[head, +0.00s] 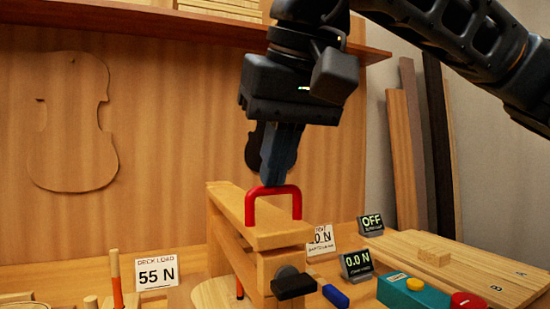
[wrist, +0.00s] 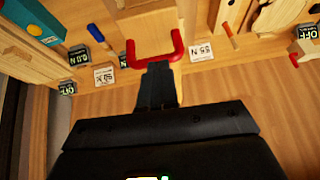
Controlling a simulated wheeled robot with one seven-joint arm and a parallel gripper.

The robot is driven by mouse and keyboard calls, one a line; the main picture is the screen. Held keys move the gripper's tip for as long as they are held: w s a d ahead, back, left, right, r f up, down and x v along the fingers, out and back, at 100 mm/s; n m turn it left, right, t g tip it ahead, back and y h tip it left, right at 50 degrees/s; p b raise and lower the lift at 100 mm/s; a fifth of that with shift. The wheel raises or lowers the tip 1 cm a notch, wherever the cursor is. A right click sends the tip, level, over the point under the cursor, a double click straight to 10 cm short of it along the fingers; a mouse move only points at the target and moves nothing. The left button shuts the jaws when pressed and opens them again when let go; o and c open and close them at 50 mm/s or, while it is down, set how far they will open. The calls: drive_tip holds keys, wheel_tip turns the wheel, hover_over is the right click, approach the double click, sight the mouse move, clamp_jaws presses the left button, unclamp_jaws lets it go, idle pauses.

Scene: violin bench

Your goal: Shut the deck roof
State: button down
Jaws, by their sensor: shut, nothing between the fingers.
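The deck roof (head: 262,232) is a wooden board with a red U-shaped handle (head: 250,208) standing on its top. A dark gap shows between this board and the wooden part under it, and I cannot tell how far it stands open. In the wrist view the board (wrist: 148,32) and the red handle (wrist: 178,45) are at the top middle. My gripper (head: 268,183) is shut and empty, pointing down just behind and above the handle. In the wrist view the fingertips (wrist: 158,64) are at the handle's bar; I cannot tell if they touch it.
A "0.0 N" display (head: 357,263), an "OFF" display (head: 371,223) and a teal box (head: 415,293) with yellow and red buttons are at right. A shelf (head: 190,28) hangs above.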

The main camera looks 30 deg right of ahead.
drive_tip(key=shift+s+f+b, duration=0.2)
drive_tip(key=shift+f+b, duration=0.1)
drive_tip(key=shift+f, duration=0.45)
drive_tip(key=shift+s+f, duration=0.1)
drive_tip(key=shift+f, duration=0.05)
drive_tip(key=w+d+r+p+v, duration=0.1)
drive_tip(key=p+v, duration=0.3)
drive_tip(key=v, duration=0.9)
drive_tip(key=shift+w+a+r, duration=0.3)
drive_tip(key=shift+r, duration=0.05)
